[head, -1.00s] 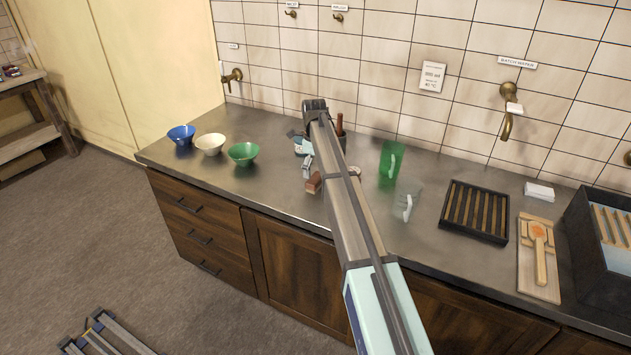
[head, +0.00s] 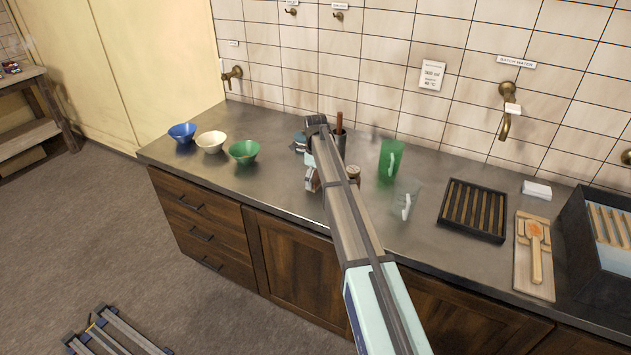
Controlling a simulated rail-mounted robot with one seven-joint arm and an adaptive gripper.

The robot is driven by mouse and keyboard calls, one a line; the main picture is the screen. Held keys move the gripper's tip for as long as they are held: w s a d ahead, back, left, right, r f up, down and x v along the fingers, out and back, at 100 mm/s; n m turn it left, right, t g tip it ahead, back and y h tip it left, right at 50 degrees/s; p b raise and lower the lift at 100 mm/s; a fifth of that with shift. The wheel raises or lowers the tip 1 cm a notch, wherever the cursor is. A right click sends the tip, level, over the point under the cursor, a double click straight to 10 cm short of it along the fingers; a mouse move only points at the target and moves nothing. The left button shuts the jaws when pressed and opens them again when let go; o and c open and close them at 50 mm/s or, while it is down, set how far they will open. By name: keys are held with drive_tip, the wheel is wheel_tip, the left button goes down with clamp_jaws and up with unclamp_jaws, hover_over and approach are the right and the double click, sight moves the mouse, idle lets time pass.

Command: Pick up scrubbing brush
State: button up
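A small brown block-like thing (head: 315,180), which looks like the scrubbing brush, lies on the metal counter (head: 275,195) left of my arm. My gripper (head: 310,184) points down right at it, low over the counter. My arm and gripper cover most of the brown thing, so its bristles and full shape are hidden. I cannot tell whether the fingers touch it or are shut on it.
Blue (head: 182,133), cream (head: 210,143) and green (head: 244,151) bowls stand left. A dark holder with a brown handle (head: 339,122), a brown-capped bottle (head: 353,173), a green jug (head: 391,158) and a clear jug (head: 406,203) stand close. A slatted tray (head: 474,210) lies right.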

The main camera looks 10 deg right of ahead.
sight(316, 176)
idle(0.3)
wheel_tip(316, 176, up, 20)
drive_tip(key=b, duration=0.4)
drive_tip(key=o, duration=0.4)
drive_tip(key=shift+c, duration=1.3)
drive_tip(key=shift+s, duration=0.1)
